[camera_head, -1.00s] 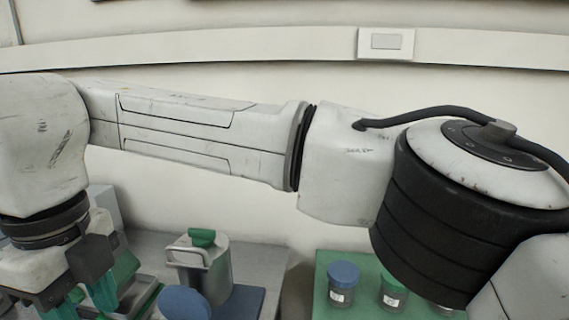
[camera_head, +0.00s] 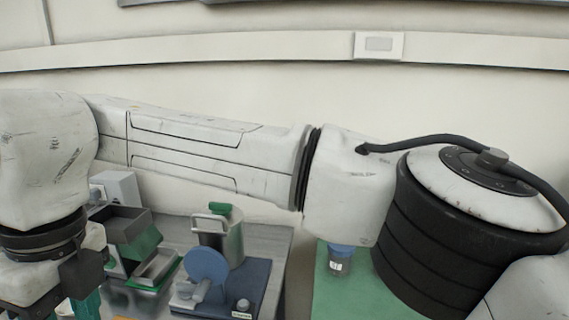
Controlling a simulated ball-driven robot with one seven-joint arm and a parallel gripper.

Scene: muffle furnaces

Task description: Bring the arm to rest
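My arm stretches across the head view from the right to the left. My gripper (camera_head: 82,305) hangs at the lower left with its teal fingers pointing down. The fingertips are cut off by the bottom edge, so I cannot see whether they are apart or what lies between them.
Below the arm, a grey bench (camera_head: 265,235) carries a metal canister (camera_head: 228,238) with a green lid, a blue device (camera_head: 248,278) with a round disc, and grey-green trays (camera_head: 125,228). A blue-lidded jar (camera_head: 341,262) stands on a green mat (camera_head: 335,300). A wall switch (camera_head: 378,45) is behind.

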